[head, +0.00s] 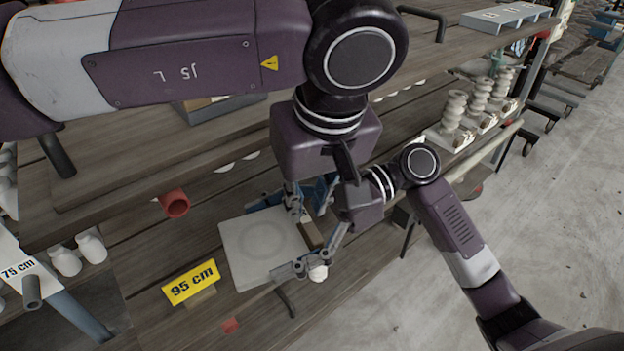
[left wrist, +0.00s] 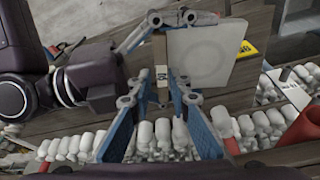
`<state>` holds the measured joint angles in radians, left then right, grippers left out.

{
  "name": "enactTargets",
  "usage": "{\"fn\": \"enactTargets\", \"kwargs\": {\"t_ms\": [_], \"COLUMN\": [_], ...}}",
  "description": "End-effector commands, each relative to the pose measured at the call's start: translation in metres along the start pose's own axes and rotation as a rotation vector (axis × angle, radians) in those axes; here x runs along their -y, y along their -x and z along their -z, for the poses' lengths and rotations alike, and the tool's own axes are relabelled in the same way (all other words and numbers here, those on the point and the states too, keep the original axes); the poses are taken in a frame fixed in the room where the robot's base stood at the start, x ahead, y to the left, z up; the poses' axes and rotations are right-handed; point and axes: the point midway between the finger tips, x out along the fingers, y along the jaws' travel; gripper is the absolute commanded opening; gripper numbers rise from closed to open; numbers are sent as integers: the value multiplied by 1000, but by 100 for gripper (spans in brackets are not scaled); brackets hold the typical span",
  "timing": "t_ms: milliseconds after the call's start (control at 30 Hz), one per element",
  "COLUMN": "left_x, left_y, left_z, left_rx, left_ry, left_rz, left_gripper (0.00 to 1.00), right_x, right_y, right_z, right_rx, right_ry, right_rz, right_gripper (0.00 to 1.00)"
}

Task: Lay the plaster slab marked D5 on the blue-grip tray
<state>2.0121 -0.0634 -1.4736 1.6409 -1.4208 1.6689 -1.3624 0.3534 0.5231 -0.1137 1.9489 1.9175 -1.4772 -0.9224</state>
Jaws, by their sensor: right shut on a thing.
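A pale square plaster slab (head: 252,238) with a faint ring on its face shows left of my grippers in the head view. In the left wrist view the slab (left wrist: 204,57) has a brown strip (left wrist: 160,55) along its side, with a small white label too small to read. My right gripper (head: 312,262) is shut at the slab's edge beside this strip; the exact contact is partly hidden. My left gripper (head: 308,192) is open just above; in the wrist view its blue fingers (left wrist: 158,105) stand apart with nothing clearly between them. I cannot make out a blue-grip tray.
A red tube (head: 174,204) lies on the wooden shelf. Several pale stacked pieces (head: 480,95) stand at right. Bare floor (head: 560,220) lies beyond.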

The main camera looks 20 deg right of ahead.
Motion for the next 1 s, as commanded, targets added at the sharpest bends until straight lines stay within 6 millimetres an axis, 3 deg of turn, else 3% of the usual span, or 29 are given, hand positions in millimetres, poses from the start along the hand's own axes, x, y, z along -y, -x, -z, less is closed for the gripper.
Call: {"fn": "enactTargets", "kwargs": {"t_ms": [100, 300, 633, 800, 1000], "left_x": [0, 0, 0, -1, -2], "left_y": [-18, -34, -36, -36, -36], "left_z": [0, 0, 0, -1, -1], "left_rx": [2, 2, 2, 2, 2], "left_ry": [0, 0, 0, 0, -1], "left_rz": [0, -1, -2, -4, -7], "left_gripper": [17, 17, 17, 0, 0], "right_x": [0, 0, 0, 0, 1], "right_y": [0, 0, 0, 0, -1], "right_z": [1, 1, 2, 2, 2], "right_rx": [-2, -2, -3, -4, -5], "right_ry": [1, 2, 2, 2, 3], "right_rz": [0, 0, 0, 1, 2], "right_gripper": [50, 50, 50, 50, 50]}}
